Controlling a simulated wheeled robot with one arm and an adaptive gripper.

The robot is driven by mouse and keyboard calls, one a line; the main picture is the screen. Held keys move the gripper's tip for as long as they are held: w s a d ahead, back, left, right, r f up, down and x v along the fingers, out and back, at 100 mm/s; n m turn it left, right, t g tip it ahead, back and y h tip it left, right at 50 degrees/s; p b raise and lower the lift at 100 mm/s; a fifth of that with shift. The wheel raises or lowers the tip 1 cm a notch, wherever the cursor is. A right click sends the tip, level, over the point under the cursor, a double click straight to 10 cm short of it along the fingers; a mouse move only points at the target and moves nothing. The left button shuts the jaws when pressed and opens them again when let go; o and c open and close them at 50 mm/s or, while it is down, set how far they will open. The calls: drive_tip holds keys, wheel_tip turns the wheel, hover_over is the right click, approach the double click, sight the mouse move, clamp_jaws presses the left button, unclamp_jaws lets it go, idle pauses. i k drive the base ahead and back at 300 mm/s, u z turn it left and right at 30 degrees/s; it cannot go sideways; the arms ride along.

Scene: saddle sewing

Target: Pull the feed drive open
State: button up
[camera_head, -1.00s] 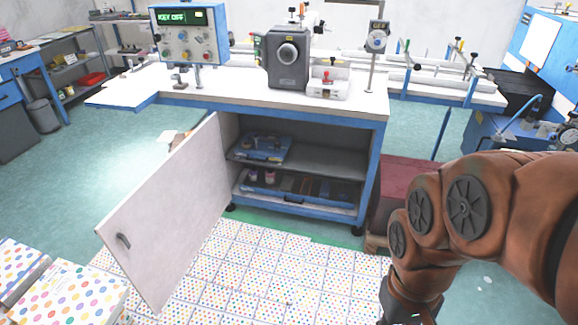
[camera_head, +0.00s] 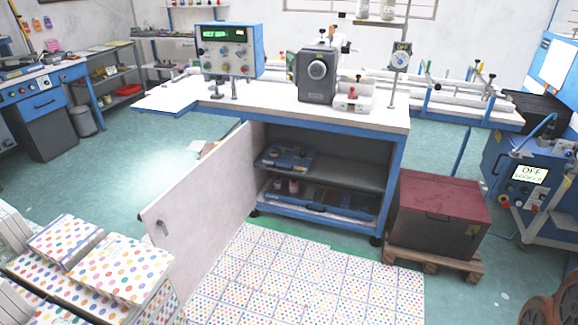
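No label in view names the feed drive, so I cannot tell which part it is. A workbench cabinet (camera_head: 382,190) has its white door (camera_head: 208,205) swung wide open toward the front left. The door's dark handle (camera_head: 161,228) shows near its free edge. On the bench top stand a grey machine head (camera_head: 316,75) with a round dial and a control box (camera_head: 228,50) with a green display. My gripper is out of view.
A dark chest with a red lid (camera_head: 440,197) sits on a wooden pallet (camera_head: 432,262) right of the cabinet. Dotted boxes (camera_head: 120,268) are stacked at front left. Dotted tiles (camera_head: 300,285) cover the floor in front. A blue machine (camera_head: 505,165) with an "OFF" screen stands at right.

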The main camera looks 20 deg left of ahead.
sight(291, 160)
drive_tip(key=u, duration=0.1)
drive_tip(key=i, duration=1.65)
drive_tip(key=u, duration=0.9)
drive_tip(key=i, duration=1.1)
drive_tip(key=u, duration=1.55)
drive_tip(key=i, duration=0.55)
drive_tip(key=u, duration=0.5)
